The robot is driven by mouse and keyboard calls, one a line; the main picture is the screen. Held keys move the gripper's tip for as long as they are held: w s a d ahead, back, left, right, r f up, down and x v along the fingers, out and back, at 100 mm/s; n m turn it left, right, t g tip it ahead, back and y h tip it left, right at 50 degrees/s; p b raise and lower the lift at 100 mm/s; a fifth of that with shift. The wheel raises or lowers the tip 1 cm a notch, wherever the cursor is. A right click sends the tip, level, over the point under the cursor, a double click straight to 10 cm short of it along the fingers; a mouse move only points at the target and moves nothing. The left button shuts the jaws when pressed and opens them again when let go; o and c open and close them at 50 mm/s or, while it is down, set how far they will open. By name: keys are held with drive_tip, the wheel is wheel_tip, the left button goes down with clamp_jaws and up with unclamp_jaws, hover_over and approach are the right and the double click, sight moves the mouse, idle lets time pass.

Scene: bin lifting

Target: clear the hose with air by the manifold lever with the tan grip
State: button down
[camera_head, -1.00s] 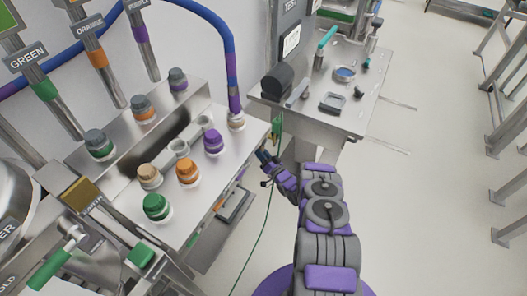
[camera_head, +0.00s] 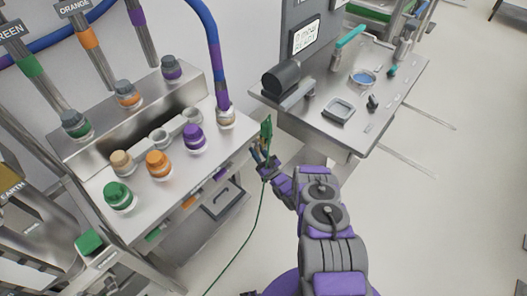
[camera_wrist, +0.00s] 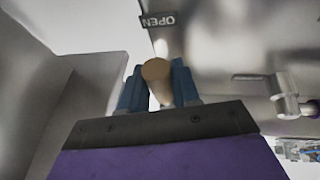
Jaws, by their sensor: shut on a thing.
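My gripper (camera_wrist: 158,88) is shut on a tan grip (camera_wrist: 157,72) in the wrist view; the blue fingers stand on either side of it. The rest of the lever is mostly hidden behind the grip and fingers. In the head view my gripper (camera_head: 264,163) is by the right end of the steel manifold bench (camera_head: 160,205), just below the green clamp; the tan grip cannot be made out there. The blue and purple hose (camera_head: 214,60) comes down to a fitting (camera_head: 226,117) at the bench's right corner. An upside-down OPEN label (camera_wrist: 158,20) is beyond the grip.
Tan (camera_head: 121,163), orange (camera_head: 158,164), purple (camera_head: 193,138) and green (camera_head: 119,196) caps stand on the bench. A green clamp (camera_head: 266,133) with a trailing cable is close above my gripper. A side table (camera_head: 345,130) stands right. A metal fitting (camera_wrist: 287,103) is right in the wrist view. Right floor is clear.

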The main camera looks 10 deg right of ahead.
drive_tip(key=shift+w+d+r+n, duration=0.1)
drive_tip(key=shift+r+n, duration=0.05)
drive_tip(key=shift+n, duration=0.15)
drive_tip(key=c, duration=0.9)
unclamp_jaws()
